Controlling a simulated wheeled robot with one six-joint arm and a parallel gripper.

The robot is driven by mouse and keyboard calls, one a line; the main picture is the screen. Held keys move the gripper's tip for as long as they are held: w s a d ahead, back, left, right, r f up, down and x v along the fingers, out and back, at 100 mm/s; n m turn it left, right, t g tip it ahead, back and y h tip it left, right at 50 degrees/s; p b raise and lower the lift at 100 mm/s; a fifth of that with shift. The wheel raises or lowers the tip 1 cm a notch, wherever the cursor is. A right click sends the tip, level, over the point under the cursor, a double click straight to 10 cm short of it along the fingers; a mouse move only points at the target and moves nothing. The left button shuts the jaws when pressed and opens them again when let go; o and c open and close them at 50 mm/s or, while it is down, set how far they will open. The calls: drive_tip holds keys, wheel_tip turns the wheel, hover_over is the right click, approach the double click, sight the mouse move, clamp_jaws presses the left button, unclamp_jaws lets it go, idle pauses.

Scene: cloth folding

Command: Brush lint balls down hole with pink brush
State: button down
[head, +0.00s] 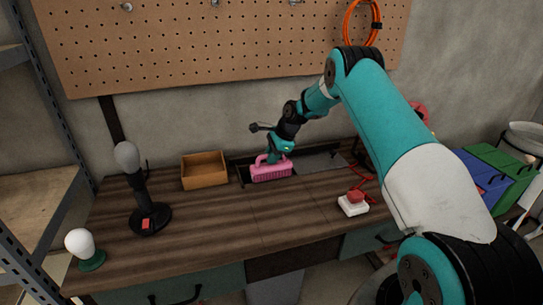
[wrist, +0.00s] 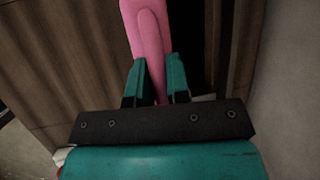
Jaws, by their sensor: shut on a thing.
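The pink brush (head: 270,173) is at the back of the wooden workbench, at or just above its top; I cannot tell if its underside touches. My gripper (head: 275,156) is above the brush and shut on its handle. In the wrist view, the two teal fingers of my gripper (wrist: 156,65) sit on either side of the pink handle of the brush (wrist: 149,28). A dark opening (head: 242,176) shows in the bench just left of the brush, and a black area (wrist: 197,35) lies right of the handle in the wrist view. I cannot make out any lint balls.
An open wooden box (head: 204,171) stands left of the brush. A black lamp-like stand (head: 148,219) and a white bulb on a green base (head: 84,248) are further left. A red button on a white box (head: 353,203) is at right. The bench's front middle (head: 250,215) is clear.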

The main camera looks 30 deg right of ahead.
drive_tip(key=s+a+r+p, duration=0.1)
drive_tip(key=s+r+p, duration=0.3)
drive_tip(key=r+p, duration=0.2)
drive_tip(key=shift+s+r, duration=0.25)
drive_tip(key=shift+r, duration=0.55)
drive_tip(key=shift+a, duration=0.1)
idle(0.5)
